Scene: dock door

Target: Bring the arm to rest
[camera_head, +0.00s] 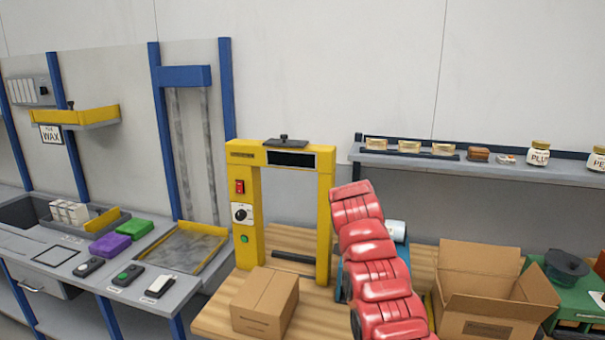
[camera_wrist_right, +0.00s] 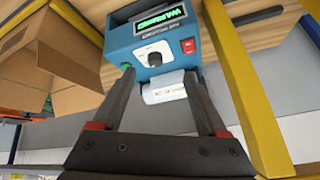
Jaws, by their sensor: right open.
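My right arm (camera_head: 373,262) is a red segmented arm that rises from the bottom of the head view, in front of the wooden bench. Its gripper cannot be made out there. In the right wrist view my right gripper (camera_wrist_right: 159,74) is open, its two dark fingers apart with nothing held between them. A blue machine (camera_wrist_right: 155,38) with a green lit display, a knob and a red switch lies beyond the fingertips. A white roll (camera_wrist_right: 165,88) on the machine shows between the fingers. In the head view the arm hides most of the machine. My left gripper is not in view.
A yellow frame (camera_head: 328,215) stands on the wooden bench (camera_head: 310,318) beside the arm. A closed carton (camera_head: 265,301) sits in front of it. An open carton (camera_head: 490,290) stands right of the arm. A shelf (camera_head: 480,167) with jars runs along the wall behind.

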